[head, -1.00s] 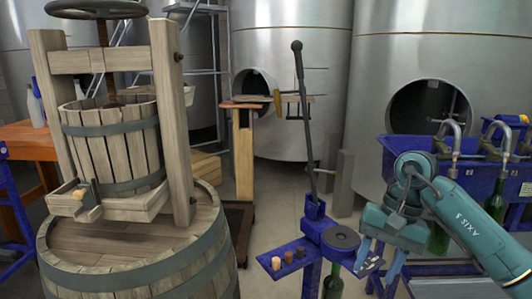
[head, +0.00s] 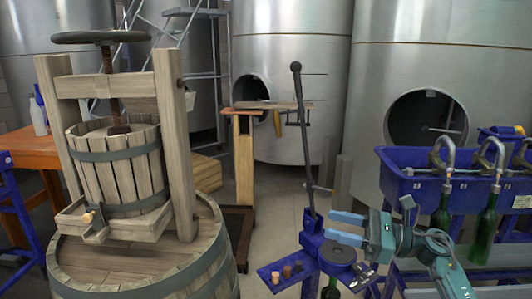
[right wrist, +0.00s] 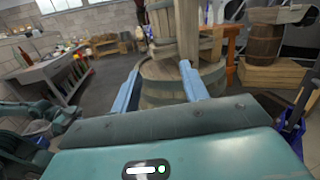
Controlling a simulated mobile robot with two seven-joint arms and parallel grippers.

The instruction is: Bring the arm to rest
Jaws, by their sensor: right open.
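My right gripper (head: 336,227) is open and empty. In the head view its two pale blue fingers point left, beside the long lever of the blue corking stand (head: 311,240) and above its round dark plate. The picture does not settle whether a finger touches the stand. In the right wrist view the same open gripper (right wrist: 161,66) has its fingers spread, with the wooden press and barrel beyond them. My teal right arm comes in from the lower right. My left gripper is not in view.
The corking stand bears a small blue tray (head: 263,272) with several corks. Behind my right arm, green bottles (head: 484,238) hang under spouts at a blue filling trough (head: 405,181). A wooden press (head: 165,150) stands on a barrel (head: 215,258) at left. Floor shows between barrel and stand.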

